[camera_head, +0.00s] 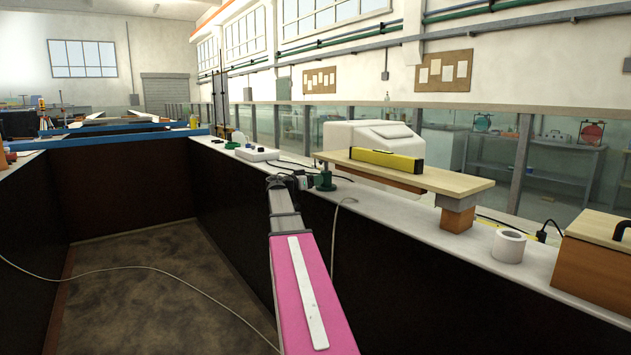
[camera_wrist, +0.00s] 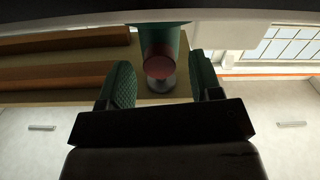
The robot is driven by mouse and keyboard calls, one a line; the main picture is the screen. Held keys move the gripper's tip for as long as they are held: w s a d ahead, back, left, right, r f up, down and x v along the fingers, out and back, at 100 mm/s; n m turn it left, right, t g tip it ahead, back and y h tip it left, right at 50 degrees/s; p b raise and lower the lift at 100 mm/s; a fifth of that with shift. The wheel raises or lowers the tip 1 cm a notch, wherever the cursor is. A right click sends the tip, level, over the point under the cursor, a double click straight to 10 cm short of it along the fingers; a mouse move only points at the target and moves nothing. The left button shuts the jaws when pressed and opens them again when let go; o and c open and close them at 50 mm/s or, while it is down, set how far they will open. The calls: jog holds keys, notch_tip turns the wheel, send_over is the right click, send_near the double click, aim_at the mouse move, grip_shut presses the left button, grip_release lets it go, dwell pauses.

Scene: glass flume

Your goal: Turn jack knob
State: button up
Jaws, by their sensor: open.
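The jack (camera_head: 325,182) is a small green stand on the white ledge, under the left end of a wooden board (camera_head: 455,182). My arm reaches forward along the ledge, and my gripper (camera_head: 304,182) is at the jack's left side. In the wrist view the two green-padded fingers of my gripper (camera_wrist: 162,78) are apart. The jack's green body (camera_wrist: 160,34) shows ahead of them, with a round dull-red knob (camera_wrist: 159,67) lying between the fingers in the picture. Gaps show on both sides of the knob. Whether the fingertips reach as far as the knob is unclear.
A yellow level (camera_head: 386,162) lies on the board, whose right end rests on a wooden block (camera_head: 457,215). A white power strip (camera_head: 257,154) is left of the jack. A white roll (camera_head: 509,246) and a wooden box (camera_head: 597,255) stand right. A loose cable (camera_head: 336,225) hangs near my arm.

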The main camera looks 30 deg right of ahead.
jog(key=a, duration=0.9)
jog(key=shift+s+a, duration=0.4)
jog(key=s+a+f+n+y, duration=0.3)
jog(key=a+f, duration=0.2)
jog(key=f, duration=0.4)
jog(key=s+a+f+n+y, duration=0.3)
jog(key=a+f, duration=0.2)
jog(key=f, duration=0.4)
jog(key=s+a+f+n+y, duration=0.3)
jog(key=s+a+f, duration=0.15)
jog(key=f, duration=0.55)
jog(key=s+a+f+n+y, duration=0.3)
jog(key=s+a+f, duration=0.3)
jog(key=a, duration=0.3)
jog(key=s+a+f+n+g+y, duration=0.1)
jog(key=s+a+f+n+y, duration=0.2)
jog(key=s+a+f+y, duration=0.3)
jog(key=s+a+f, duration=0.1)
jog(key=a, duration=0.3)
jog(key=shift+s+f, duration=0.2)
jog(key=shift+f, duration=0.2)
